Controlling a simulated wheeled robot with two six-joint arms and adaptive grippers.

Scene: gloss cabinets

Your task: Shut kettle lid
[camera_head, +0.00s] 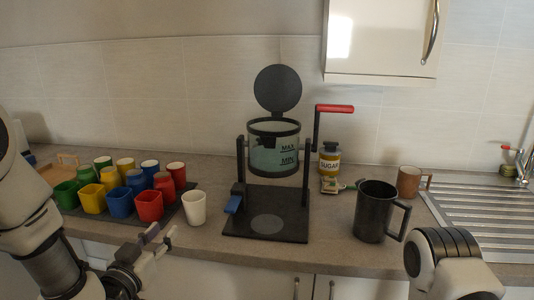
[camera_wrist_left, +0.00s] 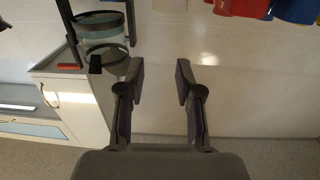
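The kettle (camera_head: 275,148) is a clear glass vessel with MAX and MIN marks and dark rims, held in a black stand (camera_head: 265,222). Its round black lid (camera_head: 278,91) stands open, upright above the kettle's back rim. My left gripper (camera_head: 158,240) is at the counter's front edge, in front of the white cup and left of the stand. In the wrist view the left gripper (camera_wrist_left: 160,78) is open and empty. My right gripper is out of view.
A red-handled lever (camera_head: 335,109) rises right of the kettle. A sugar jar (camera_head: 329,160), black mug (camera_head: 376,212) and brown mug (camera_head: 409,181) stand right. Several coloured cups and a white cup (camera_head: 194,208) stand left. A wall cabinet (camera_head: 380,40) hangs at the upper right.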

